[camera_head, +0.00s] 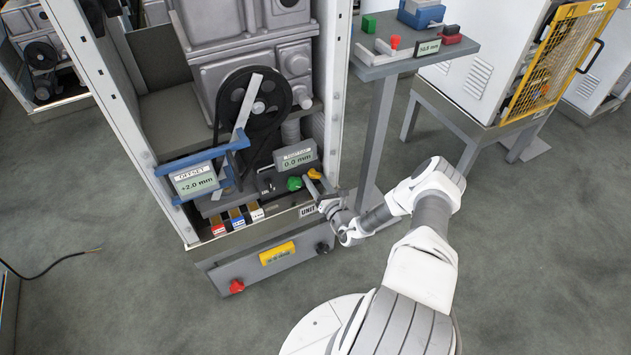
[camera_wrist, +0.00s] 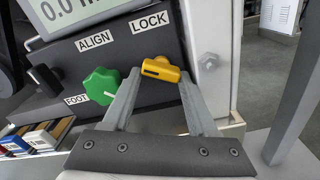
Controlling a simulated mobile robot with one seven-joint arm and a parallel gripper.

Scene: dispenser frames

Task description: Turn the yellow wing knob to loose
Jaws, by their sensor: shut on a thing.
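The yellow wing knob (camera_wrist: 161,70) sits on the dark panel under the LOCK label (camera_wrist: 150,22) in the wrist view. Its wing lies nearly level, tilted slightly down to the right, with a dark mark near its left end. My gripper (camera_wrist: 158,83) has one finger at each end of the wing and is shut on it. In the head view the yellow knob (camera_head: 314,173) shows at the right end of the panel, with my gripper (camera_head: 322,190) at it, small and partly hidden by my wrist.
A green knob (camera_wrist: 101,86) sits just left of my left finger, under the ALIGN label (camera_wrist: 95,40). A display (camera_head: 297,158) reading 0.0 mm is above. A metal cabinet post (camera_wrist: 208,60) with a bolt stands close on the right. Coloured blocks (camera_head: 237,217) lie lower left.

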